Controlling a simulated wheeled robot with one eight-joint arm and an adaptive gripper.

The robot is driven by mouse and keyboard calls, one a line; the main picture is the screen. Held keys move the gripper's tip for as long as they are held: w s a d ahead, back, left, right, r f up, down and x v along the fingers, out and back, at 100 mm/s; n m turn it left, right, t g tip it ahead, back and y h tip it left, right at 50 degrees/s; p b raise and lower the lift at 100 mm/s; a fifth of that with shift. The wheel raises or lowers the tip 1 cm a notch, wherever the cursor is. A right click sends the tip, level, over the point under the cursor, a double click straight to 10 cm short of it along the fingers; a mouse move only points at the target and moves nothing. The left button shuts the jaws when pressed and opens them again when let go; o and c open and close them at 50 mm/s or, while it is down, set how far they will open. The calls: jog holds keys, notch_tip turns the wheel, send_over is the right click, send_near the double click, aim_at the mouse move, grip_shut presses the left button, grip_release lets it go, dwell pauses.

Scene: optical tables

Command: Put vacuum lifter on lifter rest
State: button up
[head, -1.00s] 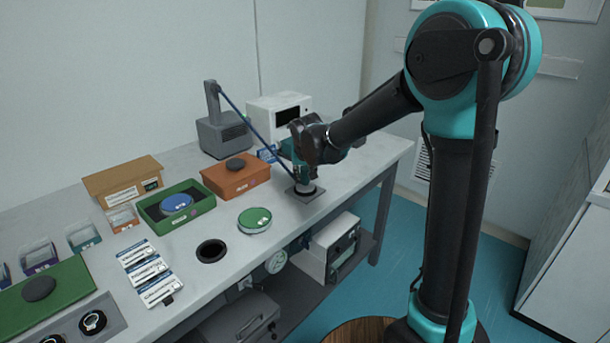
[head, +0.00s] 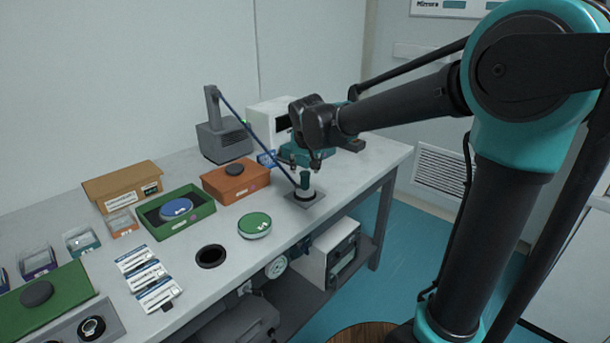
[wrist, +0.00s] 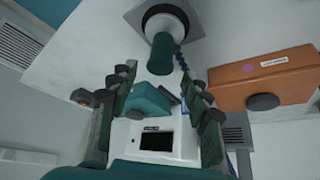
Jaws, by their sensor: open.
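The vacuum lifter (head: 306,182) has a dark green grip and a pale lower body with a dark ring at its base. It stands upright on the lifter rest (head: 316,201), a grey square plate near the table's front edge. A blue hose (head: 252,134) runs to it from a grey pump unit. The lifter also shows in the wrist view (wrist: 161,54), with the rest (wrist: 205,22) around its base. My gripper (head: 303,163) is open and empty just above the lifter's grip. Its spread fingers (wrist: 157,92) show in the wrist view with nothing held between them.
The grey pump unit (head: 224,140) and a white instrument (head: 268,112) stand behind. An orange box (head: 236,186), a green tray (head: 183,226) holding a blue disc, and a green disc (head: 254,225) lie to the left. A teal device (head: 318,153) stands behind my gripper.

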jog(key=s+d+f+g, duration=0.1)
jog(key=s+d+f, duration=0.2)
jog(key=s+d, duration=0.35)
jog(key=s+d+f, duration=0.4)
jog(key=d, duration=0.6)
jog(key=s+d+f+m, duration=0.1)
jog(key=s+d+f, duration=0.8)
jog(key=s, duration=0.4)
jog(key=shift+s+d+f+g+h, duration=0.2)
jog(key=shift+s+f+g+h, duration=0.15)
jog(key=shift+s+g+h, duration=0.05)
